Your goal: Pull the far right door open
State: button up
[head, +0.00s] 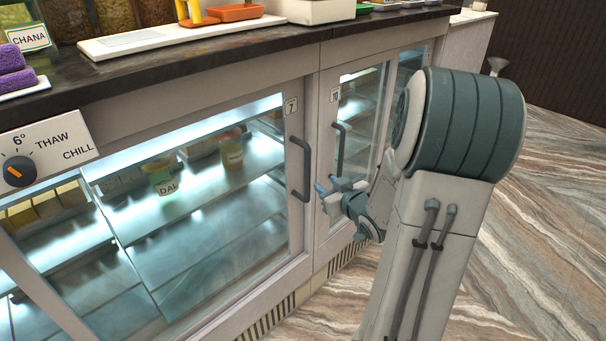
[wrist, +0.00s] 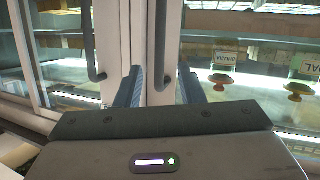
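The far right door (head: 358,105) is a glass door in a pale frame. It looks shut. Its dark vertical bar handle (head: 339,150) is on the door's left side. My arm hides part of the door's right side in the head view.
A dark countertop (head: 200,52) with trays overhangs the doors. Labelled pots stand behind the glass. Open floor (head: 545,235) lies to the right.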

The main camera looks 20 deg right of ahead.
aim_at(309, 168)
jog(key=w+t, duration=0.1)
jog(key=w, duration=0.3)
jog(key=w+f+t+y+b, duration=0.1)
jog(key=w, duration=0.3)
jog(key=w+t+y+b, duration=0.1)
jog(key=w, duration=0.3)
jog(key=shift+a+f, duration=0.25)
jog(key=shift+f, duration=0.05)
jog(key=shift+c, duration=0.3)
grip_shut()
